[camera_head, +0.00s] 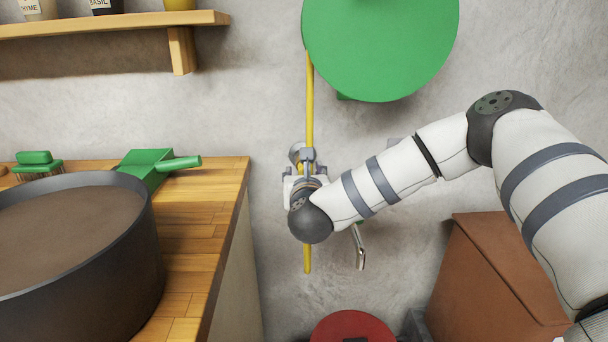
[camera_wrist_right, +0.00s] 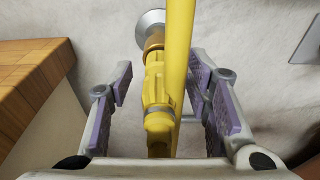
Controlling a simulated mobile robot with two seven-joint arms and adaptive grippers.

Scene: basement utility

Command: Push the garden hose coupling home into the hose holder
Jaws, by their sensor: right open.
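The hose coupling (camera_wrist_right: 157,85) is yellow with a grey ring near its rear end. In the right wrist view it lies between the spread purple pads of my right gripper (camera_head: 306,162), with gaps to both sides. Its far end meets a brass-coloured piece in front of the round grey hose holder (camera_wrist_right: 151,20) on the wall. How deep it sits I cannot tell. The yellow hose (camera_wrist_right: 180,60) runs close along the coupling's right side. In the head view my right gripper and wrist mostly hide the coupling. My left gripper is out of view.
A green disc-shaped reel (camera_head: 380,45) is above the gripper. A wooden counter (camera_head: 215,215) at left carries a large dark pot (camera_head: 80,265) and a green dustpan (camera_head: 150,165). A brown box (camera_head: 500,265) and a red round object (camera_head: 352,328) are below right.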

